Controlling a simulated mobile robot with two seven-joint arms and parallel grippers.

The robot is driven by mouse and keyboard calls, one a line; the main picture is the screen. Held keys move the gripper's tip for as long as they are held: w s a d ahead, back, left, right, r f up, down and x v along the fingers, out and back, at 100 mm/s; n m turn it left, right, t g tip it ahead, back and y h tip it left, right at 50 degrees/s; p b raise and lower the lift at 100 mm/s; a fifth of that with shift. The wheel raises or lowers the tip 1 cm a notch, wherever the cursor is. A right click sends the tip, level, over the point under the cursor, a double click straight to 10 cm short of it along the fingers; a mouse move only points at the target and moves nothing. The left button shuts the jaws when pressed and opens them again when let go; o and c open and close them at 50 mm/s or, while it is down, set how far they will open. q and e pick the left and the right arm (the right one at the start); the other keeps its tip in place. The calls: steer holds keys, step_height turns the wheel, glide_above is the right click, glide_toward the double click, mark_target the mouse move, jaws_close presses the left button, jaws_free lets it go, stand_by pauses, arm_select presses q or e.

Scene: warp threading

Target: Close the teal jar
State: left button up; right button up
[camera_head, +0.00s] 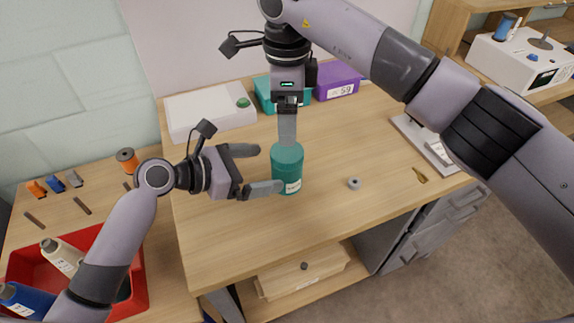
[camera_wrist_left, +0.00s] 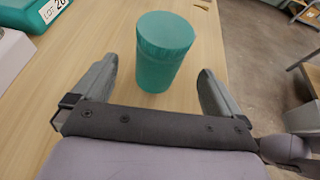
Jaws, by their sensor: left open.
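The teal jar (camera_head: 288,172) stands upright on the wooden table, a label low on its side. A teal lid-like top (camera_wrist_left: 165,34) covers its full width in the left wrist view; I cannot tell how tightly it sits. My left gripper (camera_head: 270,168) is open, low at the jar's left side, with the jar just ahead of and between its finger lines. It also shows in the left wrist view (camera_wrist_left: 160,82). My right gripper (camera_head: 287,143) points down, in line with the jar's top in the head view; its fingers overlap edge-on. The left wrist view shows nothing touching the top.
A white box (camera_head: 210,112), a teal box (camera_head: 264,94) and a purple box (camera_head: 340,82) stand along the back. A small grey ring (camera_head: 354,183) and a brass-coloured piece (camera_head: 420,175) lie to the right. A red tray (camera_head: 137,275) holds bottles at left. The table front is clear.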

mark_target(287, 165)
arm_select(q)
steer(key=shift+s, duration=0.1)
arm_select(e)
steer(key=shift+s, duration=0.1)
arm_select(q)
steer(key=shift+x, duration=3.6)
jaws_close()
arm_select(e)
steer(key=shift+a+r+n, duration=0.1)
steer(key=shift+n, duration=2.1)
steer(key=shift+f, duration=4.1)
